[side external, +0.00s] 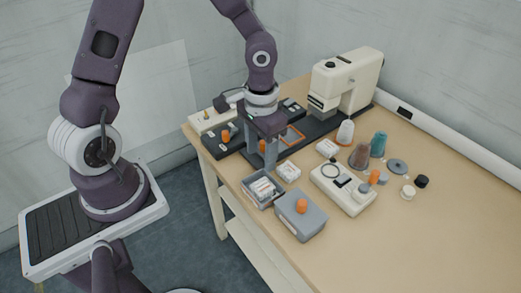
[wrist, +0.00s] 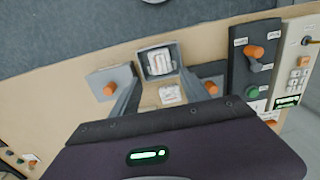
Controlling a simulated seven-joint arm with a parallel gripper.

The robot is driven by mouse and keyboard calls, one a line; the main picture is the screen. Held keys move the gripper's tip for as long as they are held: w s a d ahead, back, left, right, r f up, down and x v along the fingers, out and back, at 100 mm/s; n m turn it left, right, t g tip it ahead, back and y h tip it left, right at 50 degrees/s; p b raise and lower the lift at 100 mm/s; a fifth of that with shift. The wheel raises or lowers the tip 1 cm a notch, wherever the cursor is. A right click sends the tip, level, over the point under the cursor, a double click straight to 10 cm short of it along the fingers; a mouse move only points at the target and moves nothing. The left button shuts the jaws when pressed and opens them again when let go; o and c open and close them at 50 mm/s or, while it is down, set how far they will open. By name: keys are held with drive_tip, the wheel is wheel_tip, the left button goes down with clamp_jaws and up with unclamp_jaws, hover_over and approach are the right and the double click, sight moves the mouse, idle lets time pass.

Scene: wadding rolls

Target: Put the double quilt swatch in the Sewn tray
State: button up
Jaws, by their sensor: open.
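My gripper (side external: 262,170) points down over the near left part of the table, its fingers apart with nothing seen between them. In the wrist view the gripper (wrist: 158,76) has one finger on each side of a small grey tray (wrist: 142,59). The tray, also in the side view (side external: 250,199), holds white pieces (wrist: 160,64). A small white padded piece (side external: 289,172) lies on the table beside the tray; it also shows in the wrist view (wrist: 169,95). It may be the double quilt swatch, but I cannot read a label. I cannot tell which tray is Sewn.
A grey box with an orange knob (side external: 300,222) stands beside the tray. A sewing machine (side external: 345,85) stands at the back. A white control box (side external: 343,190), another white piece (side external: 327,148) and thread cones (side external: 378,144) lie to the right. The front right table is clear.

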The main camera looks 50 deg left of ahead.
drive_tip(key=s+a+r+t+y, duration=0.25)
drive_tip(key=s+r, duration=0.25)
drive_tip(key=r, duration=0.7)
drive_tip(key=s+d+r+t+h, duration=0.2)
drive_tip(key=s+r+t, duration=0.1)
drive_tip(key=s+r, duration=0.5)
drive_tip(key=s, duration=0.2)
drive_tip(key=shift+s, duration=0.4)
drive_tip(key=shift+h, duration=0.25)
